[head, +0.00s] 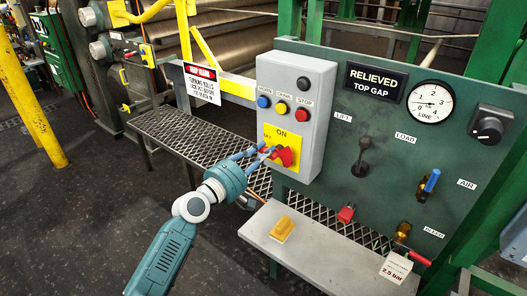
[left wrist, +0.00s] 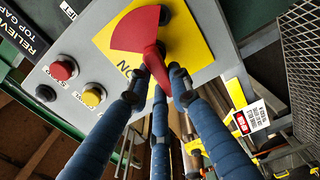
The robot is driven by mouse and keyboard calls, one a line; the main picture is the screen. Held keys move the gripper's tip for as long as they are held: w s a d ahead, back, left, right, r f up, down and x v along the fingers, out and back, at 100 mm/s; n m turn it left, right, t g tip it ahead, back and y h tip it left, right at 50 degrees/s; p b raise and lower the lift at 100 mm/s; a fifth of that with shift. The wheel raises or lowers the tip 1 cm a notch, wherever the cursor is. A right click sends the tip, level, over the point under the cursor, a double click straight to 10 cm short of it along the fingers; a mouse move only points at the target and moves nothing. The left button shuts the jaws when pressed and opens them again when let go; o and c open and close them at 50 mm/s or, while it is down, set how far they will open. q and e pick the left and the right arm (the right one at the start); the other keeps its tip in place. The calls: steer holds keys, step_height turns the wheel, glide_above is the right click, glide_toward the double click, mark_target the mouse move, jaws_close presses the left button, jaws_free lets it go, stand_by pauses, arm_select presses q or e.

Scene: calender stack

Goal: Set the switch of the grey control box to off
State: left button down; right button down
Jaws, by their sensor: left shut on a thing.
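The grey control box (head: 292,75) stands at the middle of the head view, with blue, yellow and red buttons and a black knob above a yellow plate (head: 287,135) marked ON. The red switch (head: 286,157) sits low on that plate; in the left wrist view its red fan-shaped body (left wrist: 138,30) and narrow grip (left wrist: 156,66) show. My left gripper (head: 262,153) reaches it from the left, its blue fingers closed around the red grip in the left wrist view (left wrist: 160,78). The fingers hide part of the switch, and I cannot tell which mark it points to.
A green panel (head: 400,155) with a dial, levers and valves stands to the right. A grey shelf (head: 340,262) below holds a yellow block (head: 283,229) and a tag (head: 396,267). A mesh platform (head: 185,135) and rollers lie behind my left arm.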

arm_select(q)
steer(key=shift+f+n, duration=0.35)
steer(key=shift+n, duration=0.15)
steer(key=c, duration=1.6)
jaws_free()
steer(key=shift+a, duration=0.1)
steer(key=shift+o, duration=0.2)
steer(key=shift+r, duration=0.1)
steer(key=v, duration=1.2)
